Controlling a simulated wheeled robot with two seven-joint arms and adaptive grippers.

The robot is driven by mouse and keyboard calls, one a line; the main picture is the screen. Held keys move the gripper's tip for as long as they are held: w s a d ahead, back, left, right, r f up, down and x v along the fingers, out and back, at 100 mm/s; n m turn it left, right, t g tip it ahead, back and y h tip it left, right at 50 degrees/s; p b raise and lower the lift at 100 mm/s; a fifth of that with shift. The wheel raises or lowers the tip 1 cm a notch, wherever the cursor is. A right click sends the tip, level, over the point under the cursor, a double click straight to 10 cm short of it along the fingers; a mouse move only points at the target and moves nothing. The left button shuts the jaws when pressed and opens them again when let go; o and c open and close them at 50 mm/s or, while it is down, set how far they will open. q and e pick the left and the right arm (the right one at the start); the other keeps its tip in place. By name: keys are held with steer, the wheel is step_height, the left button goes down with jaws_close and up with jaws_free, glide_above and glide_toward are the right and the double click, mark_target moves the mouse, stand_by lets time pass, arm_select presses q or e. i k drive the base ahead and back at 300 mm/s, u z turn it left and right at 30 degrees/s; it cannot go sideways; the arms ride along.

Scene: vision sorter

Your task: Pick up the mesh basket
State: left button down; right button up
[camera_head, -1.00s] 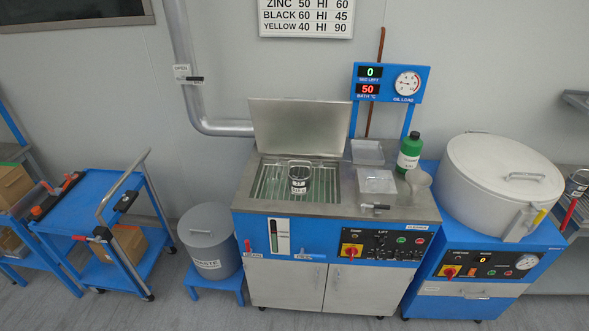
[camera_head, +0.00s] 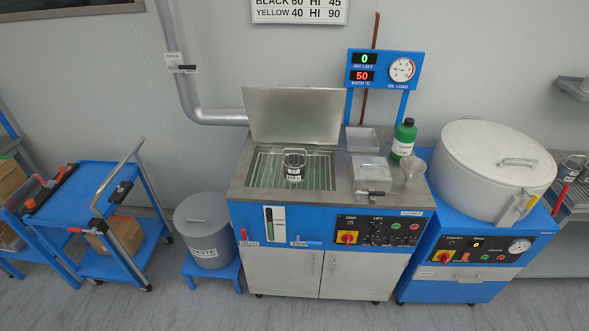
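A small mesh basket (camera_head: 294,173) with a raised handle and a label on its front stands upright on the slatted rack in the open basin of the blue-and-steel cleaning machine (camera_head: 240,190). The basin's lid (camera_head: 294,115) is raised behind it. What the basket holds is too small to tell. Neither of my grippers shows in the head view.
A large round lidded drum machine (camera_head: 490,180) stands at right. A grey waste bin (camera_head: 207,235) and a blue cart (camera_head: 80,205) stand at left. Grey floor in front is clear.

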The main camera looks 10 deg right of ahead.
mark_target(293, 164)
steer(key=z, duration=0.3)
steer(key=i, duration=1.05)
steer(key=u, duration=0.25)
